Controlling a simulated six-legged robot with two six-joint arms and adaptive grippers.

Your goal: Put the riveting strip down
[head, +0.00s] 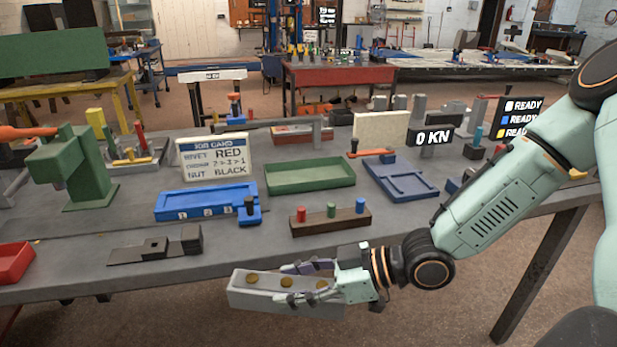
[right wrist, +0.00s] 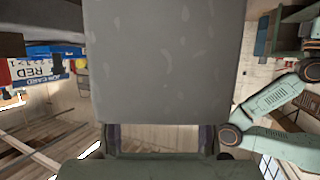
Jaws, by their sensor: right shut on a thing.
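The riveting strip (head: 250,295) is a grey bar with a few round brass-coloured spots on its top. It is at the bottom middle of the head view, at the bench's near edge, and overlaps that edge in the picture. My right gripper (head: 300,284) is shut on it, with fingers along the bar's right half. I cannot tell whether the strip touches the bench. In the right wrist view the strip's grey face (right wrist: 168,60) fills the middle, above my right gripper's fingers (right wrist: 160,140). My left gripper is not in view.
On the grey bench (head: 90,225), a wooden block with coloured pegs (head: 335,224), a blue tray (head: 190,203), a green tray (head: 310,177) and dark stepped plates (head: 155,249) stand behind the strip. A green press (head: 75,165) stands left. Bare bench shows between plates and peg block.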

